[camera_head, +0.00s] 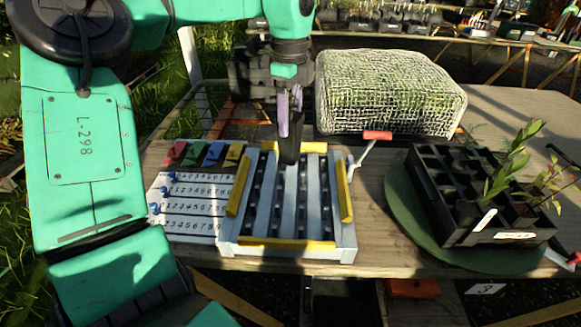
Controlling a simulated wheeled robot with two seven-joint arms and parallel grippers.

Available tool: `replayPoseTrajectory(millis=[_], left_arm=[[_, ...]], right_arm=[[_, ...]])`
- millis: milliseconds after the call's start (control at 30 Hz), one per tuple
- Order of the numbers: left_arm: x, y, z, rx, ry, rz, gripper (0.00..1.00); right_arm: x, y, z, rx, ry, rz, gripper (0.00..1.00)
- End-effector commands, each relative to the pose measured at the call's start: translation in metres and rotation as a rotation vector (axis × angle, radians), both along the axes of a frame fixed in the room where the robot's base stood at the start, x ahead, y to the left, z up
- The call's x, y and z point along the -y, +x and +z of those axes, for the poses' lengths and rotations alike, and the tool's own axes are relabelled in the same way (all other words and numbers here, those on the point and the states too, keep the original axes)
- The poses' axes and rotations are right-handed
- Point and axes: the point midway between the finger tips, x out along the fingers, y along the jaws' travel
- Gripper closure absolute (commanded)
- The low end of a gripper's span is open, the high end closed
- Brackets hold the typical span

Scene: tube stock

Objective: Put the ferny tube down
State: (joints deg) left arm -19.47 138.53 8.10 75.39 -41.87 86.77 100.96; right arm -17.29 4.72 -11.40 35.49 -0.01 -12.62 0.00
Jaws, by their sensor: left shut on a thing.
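My left gripper (283,108) comes down from the top, with its fingers pointing down and shut on a dark tube (289,143). The tube is upright, in front of the far part of a grey slotted rack (342,242) with yellow edge bars. I cannot tell whether its lower end touches the rack. No ferny leaves show on the held tube; its top is hidden by the gripper. A black celled tray (458,233) at the right holds several leafy plants (511,160). My right gripper is not in view.
A numbered white board (188,205) with coloured tags lies left of the rack. A red-handled lever (377,135) stands at the rack's right. A mesh-covered green block (390,90) is behind. The black tray rests on a round green plate (408,212). Bare wooden table (375,190) lies between.

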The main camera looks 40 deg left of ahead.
Motion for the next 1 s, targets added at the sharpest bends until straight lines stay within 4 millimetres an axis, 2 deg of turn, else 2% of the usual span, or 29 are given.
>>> replayPoseTrajectory(millis=[100,200,500,600,900,933,1000], left_arm=[[0.000,-0.001,-0.040,-0.005,-0.004,0.000,1.00],[0.001,-0.001,-0.067,-0.003,-0.003,-0.001,1.00],[0.000,-0.001,-0.121,-0.004,-0.002,0.001,1.00],[0.000,0.000,-0.130,0.000,-0.001,0.000,1.00],[0.000,0.000,-0.134,0.001,0.000,0.001,1.00],[0.000,0.000,-0.133,0.000,0.000,0.001,0.31],[0.000,0.000,-0.132,0.000,0.000,0.001,0.09]], right_arm=[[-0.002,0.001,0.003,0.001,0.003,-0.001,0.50],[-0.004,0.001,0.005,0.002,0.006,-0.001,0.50],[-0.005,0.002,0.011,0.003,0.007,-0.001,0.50],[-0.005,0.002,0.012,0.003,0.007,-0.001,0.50],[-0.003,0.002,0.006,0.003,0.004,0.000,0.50],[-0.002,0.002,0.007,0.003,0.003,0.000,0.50],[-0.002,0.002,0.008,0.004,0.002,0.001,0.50]])
